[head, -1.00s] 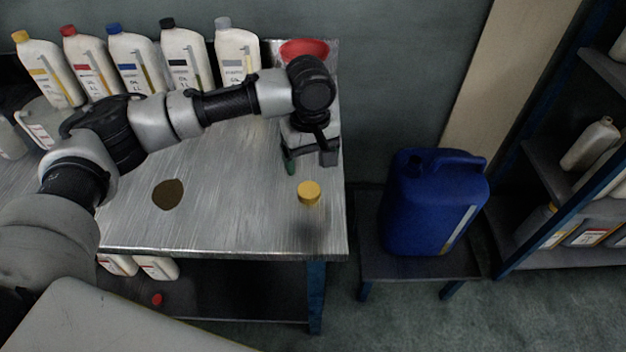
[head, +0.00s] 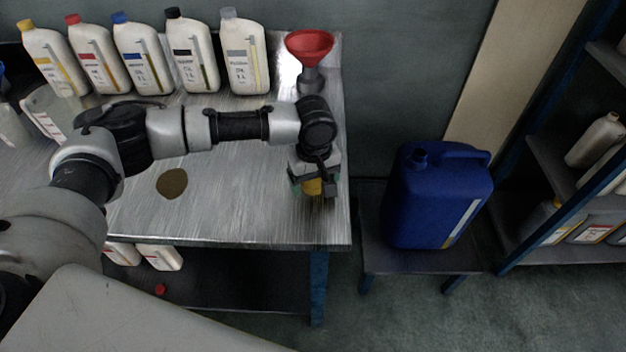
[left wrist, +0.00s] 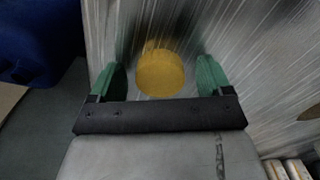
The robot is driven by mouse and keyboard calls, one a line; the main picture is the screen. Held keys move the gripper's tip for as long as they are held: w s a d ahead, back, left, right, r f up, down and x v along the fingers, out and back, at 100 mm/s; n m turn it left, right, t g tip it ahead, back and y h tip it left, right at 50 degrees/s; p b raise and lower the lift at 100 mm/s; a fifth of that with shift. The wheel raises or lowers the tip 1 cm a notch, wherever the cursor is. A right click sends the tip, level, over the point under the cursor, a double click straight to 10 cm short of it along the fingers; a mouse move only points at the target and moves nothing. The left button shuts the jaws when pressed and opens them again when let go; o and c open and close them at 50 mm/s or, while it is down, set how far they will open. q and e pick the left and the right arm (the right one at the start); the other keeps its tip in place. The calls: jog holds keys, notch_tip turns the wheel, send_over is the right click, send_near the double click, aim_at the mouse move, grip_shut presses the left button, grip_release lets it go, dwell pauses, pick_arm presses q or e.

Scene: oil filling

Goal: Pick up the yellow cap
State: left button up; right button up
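The yellow cap (head: 312,187) stands on the metal table near its right edge, partly hidden by my left gripper in the head view. In the left wrist view the cap (left wrist: 161,73) lies between the two green fingertips, with a gap on each side. My left gripper (head: 314,188) is open around the cap and points down at the table. Its fingers also show in the left wrist view (left wrist: 160,80). My right gripper does not show.
Several oil bottles (head: 190,55) and a red funnel (head: 309,45) stand along the table's back. A brown spot (head: 172,184) marks the tabletop (head: 230,215). A blue canister (head: 437,195) stands on a low stand to the right. A red cap (head: 160,289) lies on the lower shelf.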

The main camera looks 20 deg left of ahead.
pick_arm(q)
jog(key=c, duration=0.9)
jog(key=shift+r, duration=0.1)
